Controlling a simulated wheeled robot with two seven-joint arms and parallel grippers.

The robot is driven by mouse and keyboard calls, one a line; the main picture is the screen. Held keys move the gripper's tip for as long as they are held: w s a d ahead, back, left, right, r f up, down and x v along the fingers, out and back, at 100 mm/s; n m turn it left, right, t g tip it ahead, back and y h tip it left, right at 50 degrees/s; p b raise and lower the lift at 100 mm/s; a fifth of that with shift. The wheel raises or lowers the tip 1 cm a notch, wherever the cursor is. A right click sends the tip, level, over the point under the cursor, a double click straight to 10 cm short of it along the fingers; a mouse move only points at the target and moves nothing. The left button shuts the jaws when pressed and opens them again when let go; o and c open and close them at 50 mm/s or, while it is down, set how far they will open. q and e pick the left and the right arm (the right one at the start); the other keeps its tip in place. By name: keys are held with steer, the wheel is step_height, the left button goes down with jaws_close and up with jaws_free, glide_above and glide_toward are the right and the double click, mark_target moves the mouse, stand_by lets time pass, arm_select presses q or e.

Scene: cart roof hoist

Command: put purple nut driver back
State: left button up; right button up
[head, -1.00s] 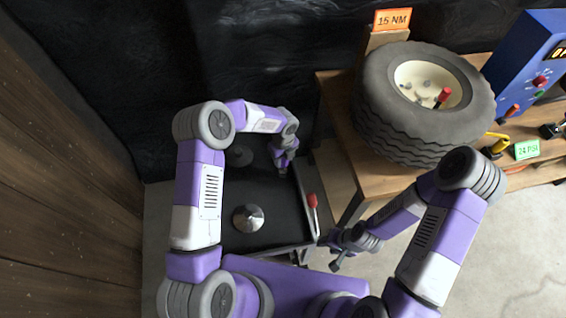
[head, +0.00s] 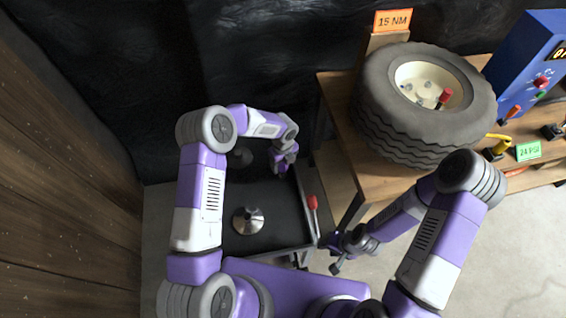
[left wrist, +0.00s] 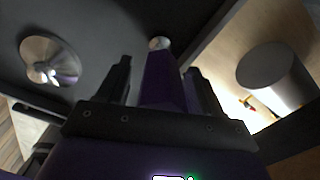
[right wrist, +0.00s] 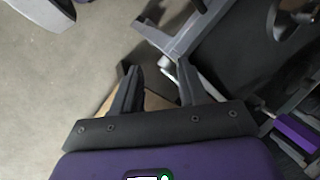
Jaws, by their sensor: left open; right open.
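A purple tapered shaft (left wrist: 162,82), which looks like the purple nut driver, stands between the fingers of my left gripper (left wrist: 160,85) in the left wrist view. The fingers are open, with a gap on both sides of it. A round silver piece (left wrist: 158,43) shows at its far end; I cannot tell if they are joined. In the head view my left gripper (head: 283,163) is over the far right part of the black cart top (head: 275,205), and the driver cannot be made out. My right gripper (head: 337,262) is open and empty beside the cart's near right corner.
A silver cone (head: 248,220) sits on the cart top. A red-handled tool (head: 313,203) is at the cart's right edge. The wooden bench (head: 335,95) at right bears a tyre (head: 395,125) and a blue box (head: 530,55). Floor at the lower right is clear.

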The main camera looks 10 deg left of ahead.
arm_select(q)
step_height(320, 180, up, 11)
steer(key=p, duration=0.3)
steer(key=shift+s+r, duration=0.15)
steer(key=shift+r, duration=0.3)
steer(key=s+f+n+h, duration=0.2)
steer(key=s+f+n, duration=0.4)
steer(key=s+n, duration=0.7)
steer(key=s+f+n+h, duration=0.2)
steer(key=s+f+n, duration=0.5)
steer(key=s+n, duration=0.5)
steer(key=n, duration=0.4)
steer(key=shift+s+d+f+n+t, duration=0.2)
steer(key=shift+s+d+n+t, duration=0.1)
steer(key=shift+s+d+n, duration=0.1)
steer(key=shift+w, duration=0.1)
steer(key=shift+r+p, duration=0.6)
steer(key=shift+p, duration=0.15)
